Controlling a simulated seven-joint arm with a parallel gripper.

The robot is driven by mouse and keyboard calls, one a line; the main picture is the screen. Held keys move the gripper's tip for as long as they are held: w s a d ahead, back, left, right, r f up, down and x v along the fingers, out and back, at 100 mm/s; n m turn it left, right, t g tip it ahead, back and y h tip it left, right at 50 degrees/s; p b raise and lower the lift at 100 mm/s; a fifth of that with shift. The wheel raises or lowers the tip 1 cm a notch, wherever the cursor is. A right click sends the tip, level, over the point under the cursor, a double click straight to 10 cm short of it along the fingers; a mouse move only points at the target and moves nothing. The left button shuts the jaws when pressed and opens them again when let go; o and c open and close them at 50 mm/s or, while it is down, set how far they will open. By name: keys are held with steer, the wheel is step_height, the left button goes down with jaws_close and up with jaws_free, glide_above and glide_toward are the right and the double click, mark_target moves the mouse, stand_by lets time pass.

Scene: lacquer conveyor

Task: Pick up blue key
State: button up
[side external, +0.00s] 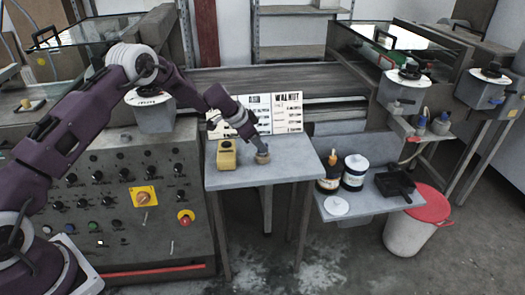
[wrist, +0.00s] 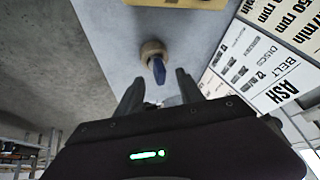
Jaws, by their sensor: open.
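The blue key (wrist: 158,72) shows in the wrist view, rising from a round tan holder (wrist: 151,47) on a grey table (wrist: 115,25). My gripper (wrist: 159,78) is open, with one finger to each side of the key in the picture; I cannot tell whether either touches it. In the side external view, my gripper (side external: 260,147) is low over the small grey table (side external: 285,170), right at the holder (side external: 263,159). The key cannot be made out there.
A yellow box (side external: 226,155) stands left of the holder. White printed boards (side external: 288,113) stand along the table's back. A lower shelf to the right holds a brown bottle (side external: 330,175), a white tub (side external: 354,174) and a black tray (side external: 395,185).

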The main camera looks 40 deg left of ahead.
steer(key=shift+x, duration=1.05)
jaws_close()
steer(key=shift+r, duration=0.1)
